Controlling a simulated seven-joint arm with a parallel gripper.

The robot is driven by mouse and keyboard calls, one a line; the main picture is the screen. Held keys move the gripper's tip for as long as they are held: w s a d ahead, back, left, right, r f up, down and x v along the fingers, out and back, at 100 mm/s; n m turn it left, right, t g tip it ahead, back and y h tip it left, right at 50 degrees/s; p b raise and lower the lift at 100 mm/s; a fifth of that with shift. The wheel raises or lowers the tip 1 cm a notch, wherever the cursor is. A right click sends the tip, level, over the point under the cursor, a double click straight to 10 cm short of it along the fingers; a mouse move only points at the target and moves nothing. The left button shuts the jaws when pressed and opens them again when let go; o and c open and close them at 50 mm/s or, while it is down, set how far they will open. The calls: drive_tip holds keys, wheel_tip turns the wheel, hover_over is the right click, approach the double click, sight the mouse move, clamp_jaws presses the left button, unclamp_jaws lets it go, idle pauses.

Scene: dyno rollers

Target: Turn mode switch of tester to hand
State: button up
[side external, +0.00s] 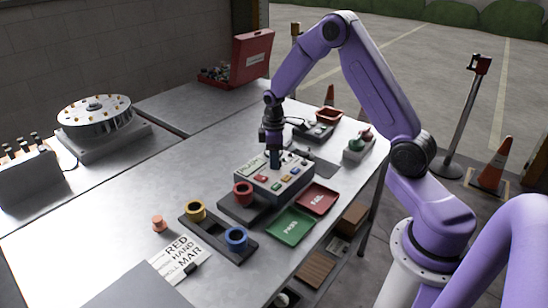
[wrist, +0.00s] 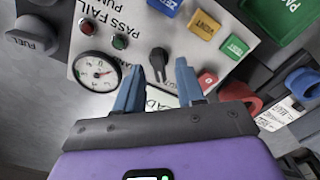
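The tester (side external: 262,187) is a grey box with coloured buttons on the metal table, and its panel (wrist: 190,50) fills much of the wrist view. The mode switch, taken to be the small black rotary knob (wrist: 158,62), shows there between and just beyond my fingertips; lettering beside it is partly hidden. My gripper (wrist: 158,76) is open, its two blue fingers apart with a gap on each side of the knob. I cannot tell whether a finger touches it. In the side view my gripper (side external: 275,160) points down over the tester's panel and hides the knob.
The panel also has a round gauge (wrist: 96,71), red and green lamps, and blue, yellow (wrist: 204,25), green and red buttons. Green PASS (side external: 290,226) and red FAIL (side external: 317,199) trays lie in front. A black holder with yellow and blue rings (side external: 236,237) stands left.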

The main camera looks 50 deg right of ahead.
clamp_jaws()
idle(0.3)
drive_tip(key=m, duration=0.3)
drive_tip(key=shift+w+d+m, duration=0.1)
drive_tip(key=shift+m, duration=0.3)
drive_tip(key=m, duration=0.4)
drive_tip(key=shift+d+m, duration=0.15)
drive_tip(key=shift+m, duration=0.15)
drive_tip(key=m, duration=0.3)
drive_tip(key=shift+d+m, duration=0.1)
drive_tip(key=shift+m, duration=0.2)
drive_tip(key=shift+d+m, duration=0.15)
drive_tip(key=shift+m, duration=1.75)
